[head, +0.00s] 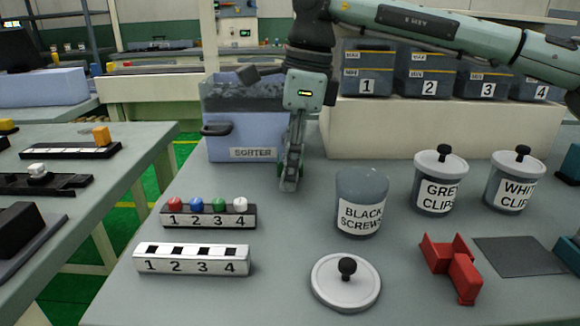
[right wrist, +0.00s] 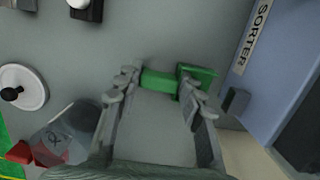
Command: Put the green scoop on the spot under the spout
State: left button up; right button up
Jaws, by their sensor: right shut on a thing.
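My right gripper (head: 290,178) points down at the front of the blue sorter (head: 228,138). In the right wrist view its fingers (right wrist: 158,90) are shut on the green scoop (right wrist: 160,81), which spans between the fingertips close to the sorter's front. In the head view the gripper mostly hides the scoop. A dark rounded part (head: 215,129) sticks out at the left of the sorter's front; I cannot tell if it is the spout. A small block (right wrist: 235,102) also juts from the sorter. No marked spot shows clearly below it.
A black screws jar (head: 361,205), a loose lid (head: 330,285), a red scoop (head: 462,285) and a dark square pad (head: 522,257) are to the right. Two numbered racks (head: 195,263) (head: 210,222) stand at the left. Lidded clip jars (head: 440,185) stand farther right.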

jog(key=shift+f, duration=0.35)
jog(key=shift+f, duration=0.1)
jog(key=o, duration=1.2)
jog(key=shift+c, duration=0.2)
notch_tip(320, 180, up, 12)
jog(key=d, duration=0.1)
jog(key=shift+d, duration=0.4)
